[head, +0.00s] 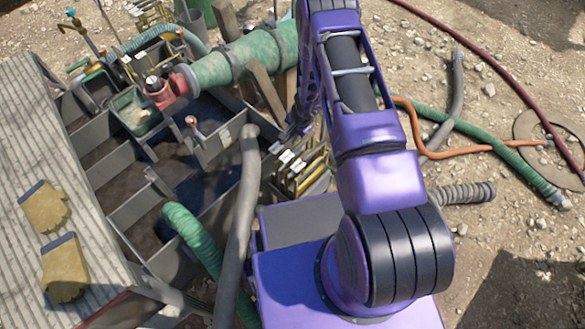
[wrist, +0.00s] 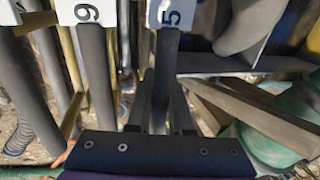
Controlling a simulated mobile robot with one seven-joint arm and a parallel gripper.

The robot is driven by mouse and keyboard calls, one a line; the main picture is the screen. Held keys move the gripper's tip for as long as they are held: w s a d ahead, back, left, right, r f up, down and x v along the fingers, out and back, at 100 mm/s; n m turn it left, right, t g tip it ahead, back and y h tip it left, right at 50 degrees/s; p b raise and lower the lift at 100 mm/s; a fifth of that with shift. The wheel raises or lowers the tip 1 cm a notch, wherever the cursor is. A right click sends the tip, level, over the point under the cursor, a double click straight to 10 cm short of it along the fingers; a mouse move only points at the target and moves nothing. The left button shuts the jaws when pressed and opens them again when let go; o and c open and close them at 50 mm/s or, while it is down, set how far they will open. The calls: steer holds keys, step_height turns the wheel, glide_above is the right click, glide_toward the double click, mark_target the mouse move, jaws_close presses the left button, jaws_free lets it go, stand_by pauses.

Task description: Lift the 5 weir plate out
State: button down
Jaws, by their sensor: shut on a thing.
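In the wrist view, the weir plate marked 5 (wrist: 167,60) shows as a grey upright bar with a white number label at its top. My gripper (wrist: 163,105) has its two dark fingers on either side of this bar and is shut on it. Its lower part is hidden behind the fingers and wrist. In the head view, my gripper (head: 283,143) is small and partly hidden by my arm, at the tank's right edge beside a rack of yellow-edged plates (head: 300,175) with white labels.
A neighbouring plate (wrist: 95,70) with a label like 9 stands close left. The tank (head: 135,205) has several grey-walled compartments. A green pipe (head: 235,60), a grey hose (head: 240,215) and a wooden post (head: 268,95) crowd the gripper. Gloves (head: 62,265) lie on the left deck.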

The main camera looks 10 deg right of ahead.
steer(key=shift+r, duration=0.1)
stand_by(0.8)
step_height(320, 180, up, 18)
steer(key=p, duration=0.4)
stand_by(0.5)
